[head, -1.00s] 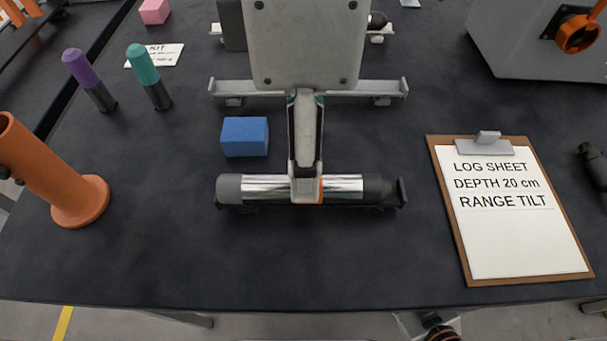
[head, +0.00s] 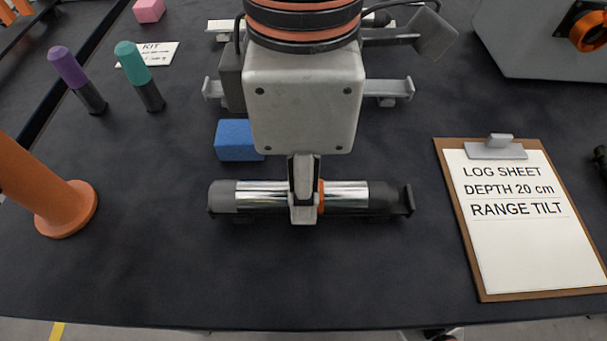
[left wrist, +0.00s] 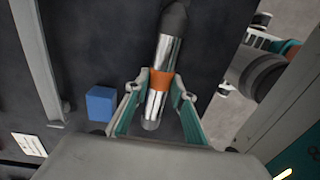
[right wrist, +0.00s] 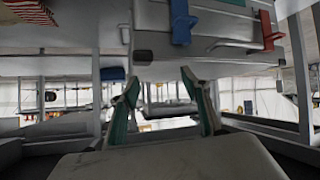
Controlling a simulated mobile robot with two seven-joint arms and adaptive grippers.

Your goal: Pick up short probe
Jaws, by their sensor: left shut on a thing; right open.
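The short probe is a bright metal cylinder (head: 345,197) with dark end caps and an orange band. It lies level across the front of the table in the head view, along a dark low holder whose end post (head: 408,200) shows at its right end. My left gripper (head: 304,207) comes down on its middle, shut on it at the orange band. The left wrist view shows the probe (left wrist: 168,55) between the fingers (left wrist: 160,95). Whether it is clear of the holder cannot be told. My right gripper (right wrist: 160,95) is open and empty, away from the table top.
A blue block (head: 236,140) sits just behind the probe, left of my gripper. Behind is a pale rack (head: 395,89). A clipboard (head: 530,230) lies right, an orange stand (head: 68,210) left, with purple (head: 68,66) and teal (head: 132,62) markers farther back. The front strip is clear.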

